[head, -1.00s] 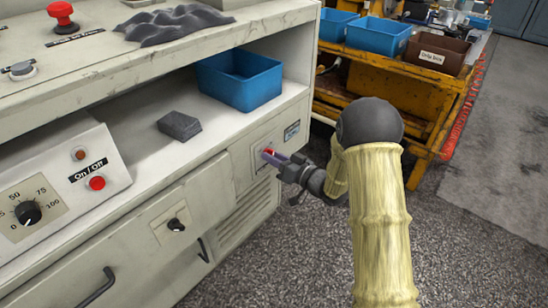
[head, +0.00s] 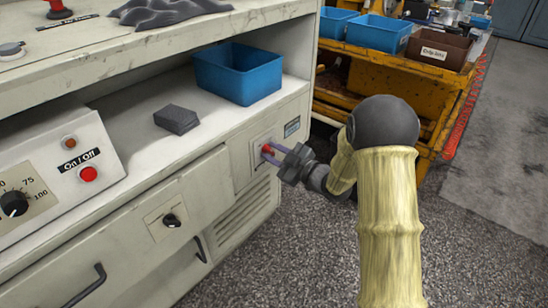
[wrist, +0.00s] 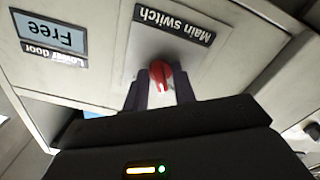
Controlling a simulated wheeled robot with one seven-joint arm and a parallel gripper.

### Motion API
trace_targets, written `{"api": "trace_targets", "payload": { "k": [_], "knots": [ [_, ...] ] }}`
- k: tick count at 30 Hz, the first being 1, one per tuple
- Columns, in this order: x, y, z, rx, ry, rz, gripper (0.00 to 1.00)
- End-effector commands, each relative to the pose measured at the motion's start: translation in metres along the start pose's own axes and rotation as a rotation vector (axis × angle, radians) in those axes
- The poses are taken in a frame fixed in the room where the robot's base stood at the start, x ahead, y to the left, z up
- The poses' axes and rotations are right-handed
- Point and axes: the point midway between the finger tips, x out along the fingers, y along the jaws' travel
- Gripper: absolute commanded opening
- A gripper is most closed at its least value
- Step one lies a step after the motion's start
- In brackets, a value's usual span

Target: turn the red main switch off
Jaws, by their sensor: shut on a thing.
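The red main switch (head: 267,148) sits on a light plate on the right part of the cabinet front. In the wrist view the red knob (wrist: 161,74) shows below the label "Main switch" (wrist: 174,22), which appears upside down. My gripper (head: 277,156) reaches it from the right, with its two fingers on either side of the knob.
A "Lower door" display (wrist: 49,35) reading "Free" is beside the switch. A blue bin (head: 238,75) and a dark grey block (head: 177,120) are on the shelf above. A black knob (head: 171,221) is on the lower front. A yellow cart (head: 400,75) stands behind my arm.

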Motion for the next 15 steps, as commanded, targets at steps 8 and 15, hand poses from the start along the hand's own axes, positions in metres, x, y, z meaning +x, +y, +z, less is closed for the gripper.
{"api": "trace_targets", "payload": {
  "k": [8, 15],
  "knots": [
    [-0.0012, -0.0016, 0.0034, -0.175, -0.004, -0.002, 0.04],
    [-0.0013, -0.0011, 0.0027, -0.239, -0.006, -0.003, 0.04]
  ]
}}
